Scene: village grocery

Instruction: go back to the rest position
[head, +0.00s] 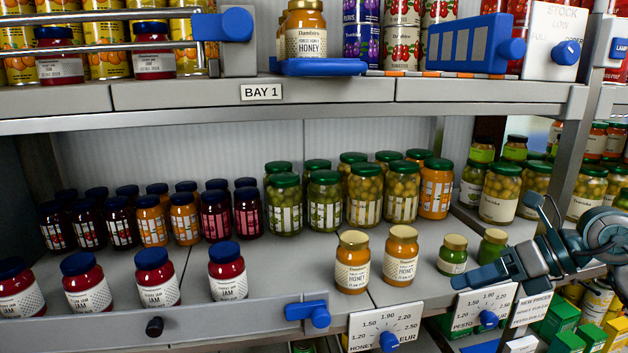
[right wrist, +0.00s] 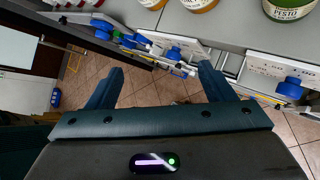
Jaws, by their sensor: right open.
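My right gripper (head: 492,240) is at the right of the head view, in front of the shelf edge by the green pesto jars (head: 453,255). Its jaws are apart and nothing is between them. In the right wrist view the two dark fingers of the right gripper (right wrist: 158,78) stand wide apart, with floor tiles and a blue knob (right wrist: 173,53) on the shelf edge seen beyond them. My left gripper is not in view.
The middle shelf (head: 300,262) holds jam jars, pickle jars and two honey jars (head: 352,262). Price dials (head: 387,325) with blue knobs stick out from its front edge. Tiled floor (right wrist: 142,88) shows below.

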